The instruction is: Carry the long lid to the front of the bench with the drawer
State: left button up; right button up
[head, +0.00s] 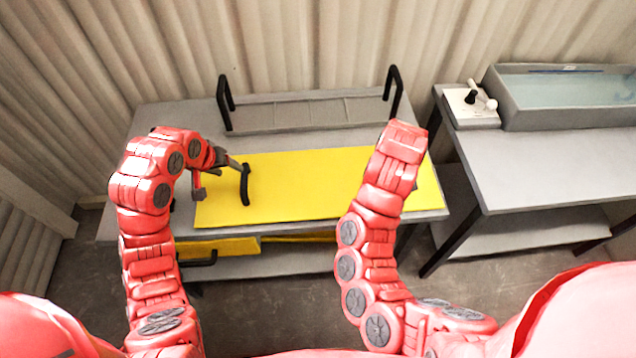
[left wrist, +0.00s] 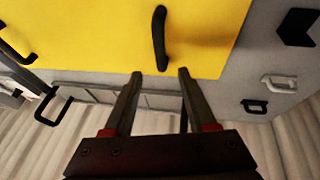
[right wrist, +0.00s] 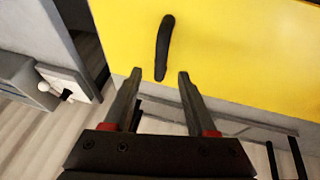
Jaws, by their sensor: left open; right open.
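The long lid (head: 300,183) is a flat yellow panel lying on the grey bench. A black handle (head: 245,185) stands near its left end. My left gripper (head: 222,172) is open and close to this handle; in the left wrist view the handle (left wrist: 159,38) lies just ahead of the open fingertips (left wrist: 160,73). My right gripper is hidden behind its arm in the head view. In the right wrist view its open fingertips (right wrist: 159,74) are close to another black handle (right wrist: 164,48) on the lid. A yellow-fronted drawer (head: 228,247) sits under the bench top.
A grey tray-like piece (head: 300,112) with two tall black handles stands at the back of the bench. To the right, a second bench (head: 540,160) carries a water-filled tank (head: 570,90) and a small control box (head: 468,105). Corrugated walls close off the back and left.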

jog(key=shift+v, duration=1.55)
